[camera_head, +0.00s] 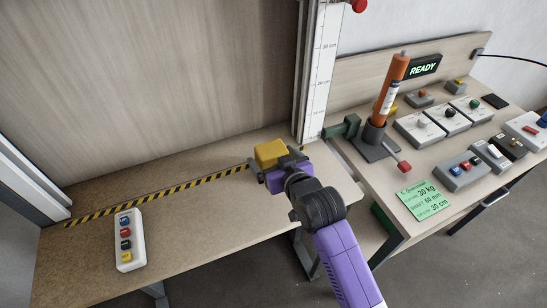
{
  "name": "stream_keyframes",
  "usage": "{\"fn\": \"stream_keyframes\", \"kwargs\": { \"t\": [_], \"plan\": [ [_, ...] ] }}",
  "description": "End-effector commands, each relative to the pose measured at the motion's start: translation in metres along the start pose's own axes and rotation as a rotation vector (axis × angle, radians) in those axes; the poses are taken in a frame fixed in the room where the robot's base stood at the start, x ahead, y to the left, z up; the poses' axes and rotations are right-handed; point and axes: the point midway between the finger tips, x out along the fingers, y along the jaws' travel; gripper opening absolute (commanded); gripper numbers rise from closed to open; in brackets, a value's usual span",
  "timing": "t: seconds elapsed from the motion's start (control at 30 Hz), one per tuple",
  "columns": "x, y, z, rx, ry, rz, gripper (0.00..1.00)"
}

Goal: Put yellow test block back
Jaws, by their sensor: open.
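The yellow test block (270,151) is at the right part of the wooden bench, near the end of the yellow-black striped line. My gripper (272,163) is open right at the block, on its near side. The block shows above and beyond the fingers, and its lower part is hidden by my gripper. I cannot tell whether the fingers touch it or whether it rests on the bench.
A white button box (130,240) lies on the bench at left. An upright scale (321,70) stands close behind my gripper. The right table holds an orange cylinder (391,85) on a stand, several control boxes, a green note (425,199) and a READY display (423,69).

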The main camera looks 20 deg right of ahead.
Motion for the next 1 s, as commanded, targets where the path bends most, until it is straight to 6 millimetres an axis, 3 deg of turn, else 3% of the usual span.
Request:
{"fn": "stream_keyframes", "kwargs": {
  "t": [0.13, 0.27, 0.7, 1.0],
  "plan": [
    [-0.004, 0.000, -0.003, -0.001, 0.000, 0.000, 0.94],
    [-0.020, 0.000, -0.002, -0.002, 0.001, 0.000, 0.94],
    [-0.103, 0.001, -0.002, -0.001, 0.001, 0.001, 0.94],
    [-0.121, 0.000, -0.003, 0.000, 0.000, 0.000, 0.94]
  ]
}}
